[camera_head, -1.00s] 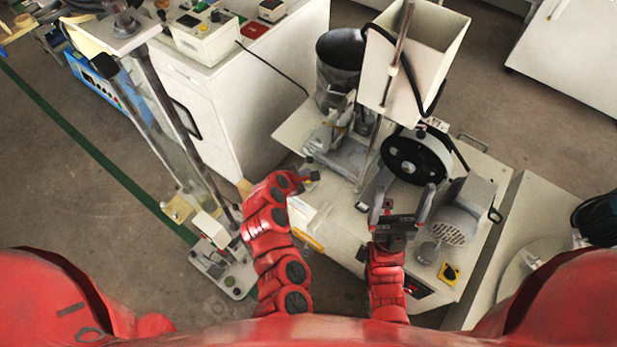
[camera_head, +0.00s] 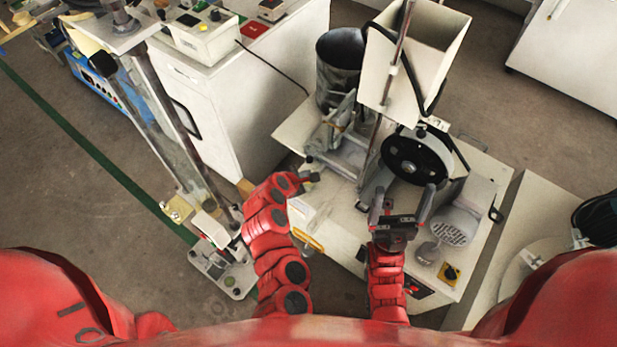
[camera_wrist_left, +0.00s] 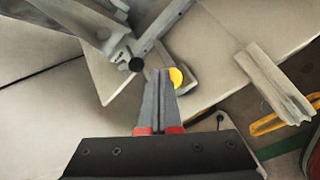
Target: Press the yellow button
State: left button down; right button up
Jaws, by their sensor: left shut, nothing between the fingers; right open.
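A round yellow button (camera_wrist_left: 176,77) shows in the left wrist view, just right of the tips of my left gripper (camera_wrist_left: 160,73) and partly covered by them. I cannot tell whether the fingertips touch it. The left gripper is shut and empty. In the head view my left gripper (camera_head: 312,178) is over the left part of the white machine table, and I cannot make out the round button there. My right gripper (camera_head: 402,203) is open and empty in front of the black wheel.
The white machine table (camera_head: 335,245) carries a black wheel (camera_head: 415,157), a grey motor (camera_head: 455,222), a dark metal cylinder (camera_head: 341,62) and a white hopper (camera_head: 425,50). A yellow plate with a black knob (camera_head: 449,273) is at its front right. A metal stand (camera_head: 215,262) is left.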

pick_arm(q)
jog(key=shift+f+b, duration=0.35)
jog(key=shift+f, duration=0.25)
dwell(0.8)
jog(key=shift+r, duration=0.15)
jog(key=shift+r+p, duration=0.85)
jog(key=shift+p, duration=0.1)
notch_tip(320, 180, up, 5)
jog(key=p, duration=0.4)
jog(key=shift+r+p, duration=0.1)
jog(key=shift+p, duration=0.3)
